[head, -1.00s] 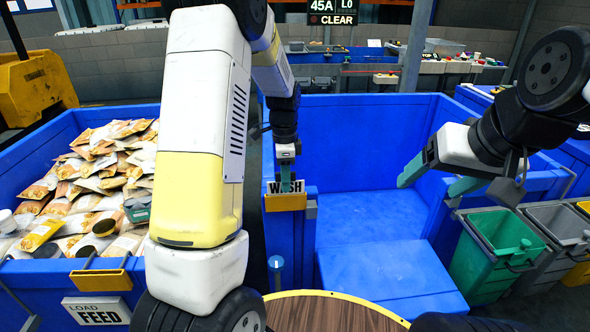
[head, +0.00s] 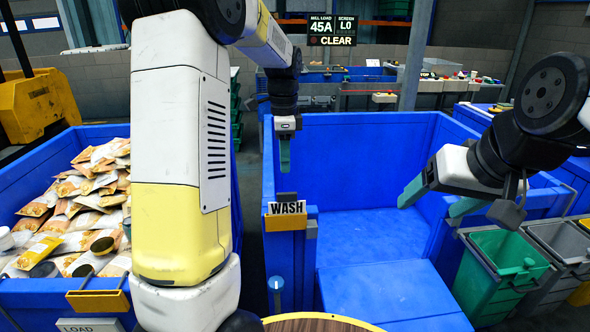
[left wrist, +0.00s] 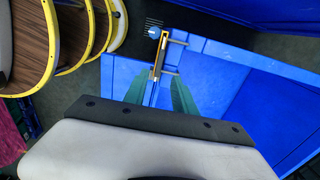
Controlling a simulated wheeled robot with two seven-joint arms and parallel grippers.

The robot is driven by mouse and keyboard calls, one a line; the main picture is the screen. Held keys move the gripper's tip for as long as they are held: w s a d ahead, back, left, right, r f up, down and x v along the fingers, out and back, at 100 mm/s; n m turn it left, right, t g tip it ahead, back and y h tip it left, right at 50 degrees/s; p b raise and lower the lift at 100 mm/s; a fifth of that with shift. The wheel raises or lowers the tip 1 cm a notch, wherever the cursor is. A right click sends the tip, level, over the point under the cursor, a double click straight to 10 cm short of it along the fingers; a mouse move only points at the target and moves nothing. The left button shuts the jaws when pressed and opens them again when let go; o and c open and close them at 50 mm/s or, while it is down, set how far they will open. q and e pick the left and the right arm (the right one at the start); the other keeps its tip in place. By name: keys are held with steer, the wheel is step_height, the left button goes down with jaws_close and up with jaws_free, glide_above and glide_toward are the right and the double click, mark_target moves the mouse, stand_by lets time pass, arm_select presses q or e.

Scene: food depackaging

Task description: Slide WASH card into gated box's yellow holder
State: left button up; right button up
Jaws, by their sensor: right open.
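The white WASH card (head: 287,208) stands upright in the yellow holder (head: 286,222) on the front left wall of the blue gated box (head: 350,150). The lower part of the card is hidden by the holder. My left gripper (head: 284,168) hangs above the card, pointing down, apart from it and empty. In the left wrist view its two teal fingers (left wrist: 167,92) are spread, with the holder (left wrist: 160,52) seen edge-on beyond them. My right gripper (head: 432,202) is open and empty over the box's right side.
A blue bin with food pouches (head: 85,195) stands at the left, with a LOAD FEED sign (head: 90,325) and an empty yellow holder (head: 98,300). Green (head: 495,270) and grey (head: 550,245) bins stand at the right. A round wooden top (head: 310,324) is at the bottom.

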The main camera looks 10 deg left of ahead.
arm_select(q)
steer(key=s+r+n+t+h, duration=0.25)
steer(key=s+r+n, duration=0.5)
steer(key=s, duration=0.55)
steer(key=s+d+n+t, duration=0.2)
steer(key=s+n, duration=0.4)
steer(key=s, duration=0.5)
steer(key=shift+s+f+n+t, duration=0.2)
steer(key=shift+n+t, duration=0.15)
steer(key=shift+t, duration=0.5)
